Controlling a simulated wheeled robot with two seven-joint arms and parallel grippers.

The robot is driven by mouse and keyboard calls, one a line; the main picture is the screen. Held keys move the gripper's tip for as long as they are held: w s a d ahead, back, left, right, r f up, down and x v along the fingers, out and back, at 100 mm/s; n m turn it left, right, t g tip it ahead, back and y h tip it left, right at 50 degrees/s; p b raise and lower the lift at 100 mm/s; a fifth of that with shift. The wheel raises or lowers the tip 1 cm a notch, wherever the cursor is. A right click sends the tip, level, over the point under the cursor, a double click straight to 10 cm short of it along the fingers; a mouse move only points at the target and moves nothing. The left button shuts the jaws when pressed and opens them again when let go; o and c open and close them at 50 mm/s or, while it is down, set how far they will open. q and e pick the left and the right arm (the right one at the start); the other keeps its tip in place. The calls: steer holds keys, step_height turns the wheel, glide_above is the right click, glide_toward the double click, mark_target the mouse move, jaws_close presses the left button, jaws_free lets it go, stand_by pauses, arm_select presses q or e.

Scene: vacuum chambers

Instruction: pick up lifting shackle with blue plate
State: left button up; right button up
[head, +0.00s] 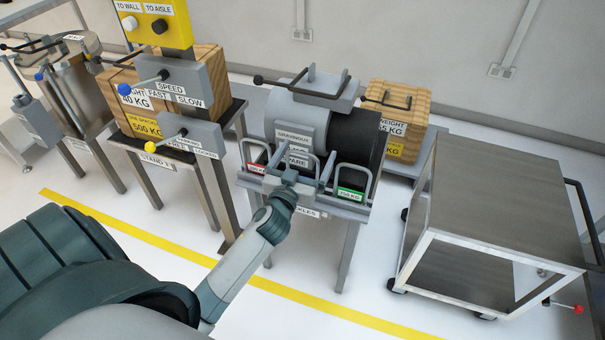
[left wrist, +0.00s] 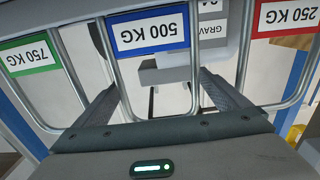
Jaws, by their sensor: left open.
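The shackle with the blue plate (left wrist: 150,29), marked 500 KG, is the middle one of three in the left wrist view, which shows the labels upside down. My left gripper (left wrist: 158,88) is open, and its two fingers reach toward the bars of this shackle. I cannot tell whether they touch it. In the head view my left gripper (head: 290,178) is at the middle of the shackle rack (head: 330,208) and hides the blue plate. My right gripper is not in view.
The red-plate shackle (left wrist: 287,17) and green-plate shackle (left wrist: 28,54) stand close on either side. A metal cart (head: 505,200) stands to the right.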

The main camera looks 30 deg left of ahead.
arm_select(q)
steer(key=shift+w+a, duration=0.1)
steer(key=shift+w, duration=0.15)
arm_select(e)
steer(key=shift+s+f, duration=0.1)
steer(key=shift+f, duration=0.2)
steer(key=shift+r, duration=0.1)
arm_select(q)
steer(key=c, duration=1.4)
steer(key=shift+r, duration=0.15)
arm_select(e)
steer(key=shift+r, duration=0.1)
